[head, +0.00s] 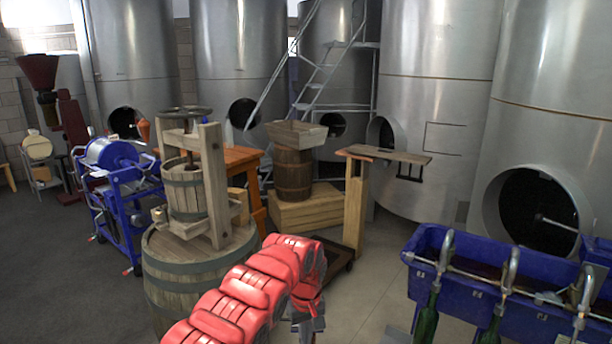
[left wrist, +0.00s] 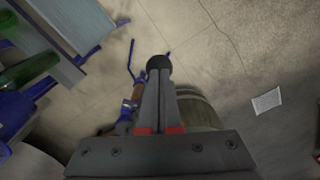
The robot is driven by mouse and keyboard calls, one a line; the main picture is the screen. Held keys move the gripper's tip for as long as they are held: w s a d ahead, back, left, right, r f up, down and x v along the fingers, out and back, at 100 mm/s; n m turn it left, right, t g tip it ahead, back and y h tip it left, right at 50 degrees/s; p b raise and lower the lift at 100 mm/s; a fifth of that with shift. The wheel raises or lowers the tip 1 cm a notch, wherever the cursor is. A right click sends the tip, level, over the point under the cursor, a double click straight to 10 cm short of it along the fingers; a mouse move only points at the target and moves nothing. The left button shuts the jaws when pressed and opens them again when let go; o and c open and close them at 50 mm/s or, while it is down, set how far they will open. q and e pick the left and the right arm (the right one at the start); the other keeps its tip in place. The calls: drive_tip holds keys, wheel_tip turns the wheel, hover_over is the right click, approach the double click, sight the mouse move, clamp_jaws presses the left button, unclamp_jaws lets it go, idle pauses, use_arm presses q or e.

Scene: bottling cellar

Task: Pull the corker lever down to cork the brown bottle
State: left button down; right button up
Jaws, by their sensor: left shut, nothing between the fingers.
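My left gripper (left wrist: 158,80) is shut, its two dark fingers together with nothing between them. In the left wrist view a dark round knob (left wrist: 158,62) shows right at the fingertips; I cannot tell whether they touch it. Below and left of it is a blue metal frame (left wrist: 131,62) with a brown piece (left wrist: 137,92), which looks like the corker and the brown bottle, partly hidden by the fingers. The lever's shaft is not clear. In the head view my red left arm hides this area, and the corker cannot be made out. My right gripper is not in view.
A wooden barrel (head: 185,280) carries a wooden press (head: 190,185). A blue filler trough (head: 425,270) with spouts and green bottles (head: 427,325) stands at the right. A blue wheeled machine (head: 115,155) stands left. Steel tanks line the back. Bare floor (head: 370,285) lies between arm and trough.

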use_arm(q)
drive_tip(key=shift+f, duration=0.15)
drive_tip(key=shift+s+f+b, duration=0.2)
drive_tip(key=shift+f, duration=0.45)
drive_tip(key=shift+s+f+b, duration=0.15)
drive_tip(key=shift+f, duration=0.45)
drive_tip(key=shift+f, duration=0.15)
drive_tip(key=shift+s+f+b, duration=0.2)
drive_tip(key=shift+f+b, duration=0.2)
drive_tip(key=shift+f, duration=0.8)
drive_tip(key=shift+f, duration=0.1)
wheel_tip(320, 180, down, 3)
drive_tip(key=shift+s+r+b, duration=0.15)
drive_tip(key=shift+r+b, duration=0.05)
drive_tip(key=shift+b, duration=0.3)
